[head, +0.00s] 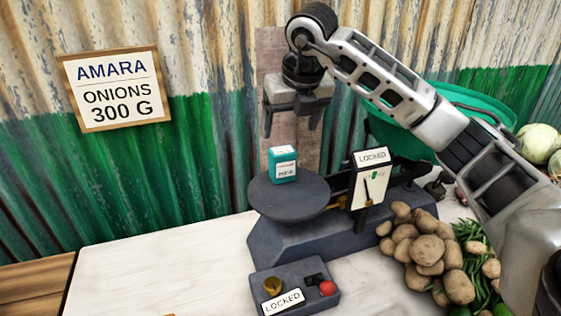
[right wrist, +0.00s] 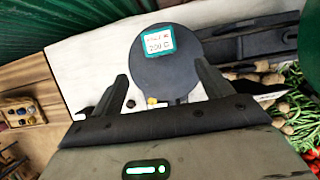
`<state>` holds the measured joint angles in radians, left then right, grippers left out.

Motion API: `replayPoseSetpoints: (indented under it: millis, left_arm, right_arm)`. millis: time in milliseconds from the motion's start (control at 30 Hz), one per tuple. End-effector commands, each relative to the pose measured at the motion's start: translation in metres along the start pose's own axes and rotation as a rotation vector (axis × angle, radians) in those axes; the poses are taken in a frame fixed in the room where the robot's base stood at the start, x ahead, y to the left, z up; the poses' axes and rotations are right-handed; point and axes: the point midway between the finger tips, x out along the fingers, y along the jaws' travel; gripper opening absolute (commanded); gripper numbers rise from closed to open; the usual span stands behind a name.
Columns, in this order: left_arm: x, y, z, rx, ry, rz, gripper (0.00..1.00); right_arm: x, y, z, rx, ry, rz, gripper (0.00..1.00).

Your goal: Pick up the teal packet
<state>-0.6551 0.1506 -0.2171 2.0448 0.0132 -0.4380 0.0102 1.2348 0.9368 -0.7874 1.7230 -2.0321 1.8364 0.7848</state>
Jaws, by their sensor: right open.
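The teal packet (head: 283,164) stands upright on the round dark plate (head: 290,200) of the balance, with a white label on its front. In the right wrist view the packet (right wrist: 158,42) shows near the far edge of the plate, beyond the fingertips. My right gripper (head: 292,125) is open and empty, pointing down above the packet and apart from it. In the right wrist view its two fingers (right wrist: 161,80) stand wide apart with nothing between them. My left gripper is in neither view.
The balance has a dial marked LOCKED (head: 370,183) and a green pan (head: 400,135) at right. A control box (head: 294,288) with a red button sits in front. Potatoes (head: 430,255) and green beans lie at right. A sign (head: 115,90) hangs on the corrugated wall. The white tabletop at left is clear.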

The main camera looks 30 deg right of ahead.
Motion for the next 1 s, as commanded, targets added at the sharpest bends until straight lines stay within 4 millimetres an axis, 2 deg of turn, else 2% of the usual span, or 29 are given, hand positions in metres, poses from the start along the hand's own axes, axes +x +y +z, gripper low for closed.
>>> replayPoseSetpoints:
  millis: [100, 300, 567, 833, 1000]
  left_arm:
    - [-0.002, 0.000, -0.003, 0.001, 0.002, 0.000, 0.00]
    - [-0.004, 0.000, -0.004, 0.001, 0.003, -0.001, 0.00]
    - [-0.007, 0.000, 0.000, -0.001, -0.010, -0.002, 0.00]
    - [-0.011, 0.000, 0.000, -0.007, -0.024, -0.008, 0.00]
    - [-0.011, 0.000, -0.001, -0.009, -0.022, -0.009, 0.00]
  right_arm:
    - [0.028, 0.000, -0.001, -0.002, 0.008, -0.001, 0.78]
    - [0.066, 0.001, -0.001, -0.004, 0.005, 0.003, 0.78]
    - [0.085, 0.001, 0.000, -0.004, 0.003, 0.003, 0.78]
    - [0.123, -0.001, 0.002, -0.003, 0.005, 0.005, 0.78]
    - [0.133, -0.001, 0.002, -0.004, 0.001, 0.005, 0.78]
